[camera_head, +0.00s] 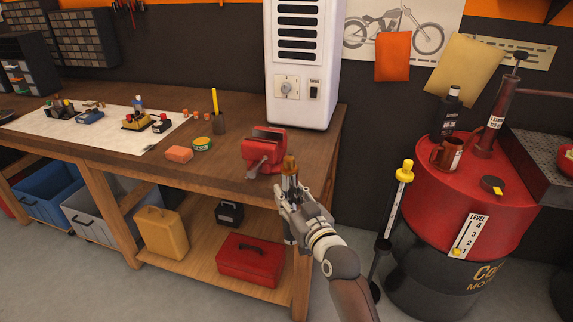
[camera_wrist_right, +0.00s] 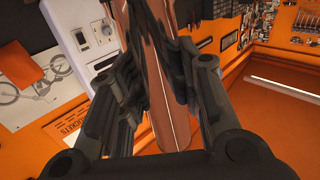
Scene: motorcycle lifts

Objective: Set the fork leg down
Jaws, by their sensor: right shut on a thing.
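My right gripper (camera_head: 291,190) reaches in from the bottom, in front of the workbench's right end. It is shut on the fork leg, a copper-brown tube whose end (camera_head: 290,162) shows just above the fingers in the head view. In the right wrist view the fork leg (camera_wrist_right: 160,70) runs lengthwise between the dark fingers (camera_wrist_right: 150,85). The rest of the leg is hidden in the head view by the gripper. The wooden workbench (camera_head: 225,165) lies just behind and left of the gripper. My left gripper is not in view.
A red vise (camera_head: 263,150) stands close to the gripper on the bench. A white cabinet (camera_head: 300,105) is behind it. An orange block (camera_head: 179,154) and a green tin (camera_head: 202,144) lie further left. A red-topped drum (camera_head: 462,190) stands at right.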

